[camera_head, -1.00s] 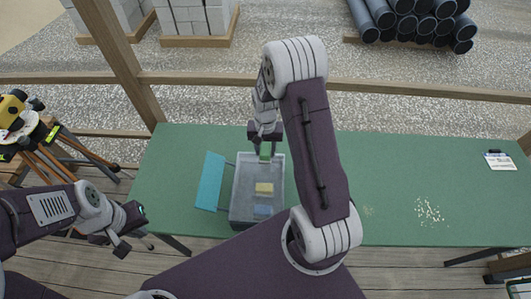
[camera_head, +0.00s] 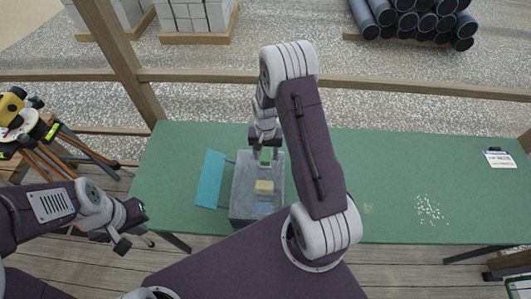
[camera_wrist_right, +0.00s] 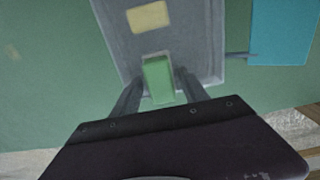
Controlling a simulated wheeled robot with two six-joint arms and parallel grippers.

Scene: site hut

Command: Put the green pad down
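The green pad (camera_head: 266,155) is at the far end of the grey tray (camera_head: 236,205); the right wrist view also shows the pad (camera_wrist_right: 158,80) over the tray's floor. My right gripper (camera_head: 265,146) is above that end, its fingers on either side of the pad. In the right wrist view narrow gaps show between the pad and the fingers, so it looks open around the pad. Whether the pad's underside touches the tray floor is hard to see. My left gripper (camera_head: 130,228) is open and empty off the table's left front corner.
A yellow pad (camera_head: 264,187) and a blue pad (camera_head: 264,208) lie in the tray. A teal panel (camera_head: 209,179) adjoins the tray's left side. The green table (camera_head: 400,185) is mostly clear to the right, with pale crumbs (camera_head: 428,209) and a clipboard (camera_head: 500,160).

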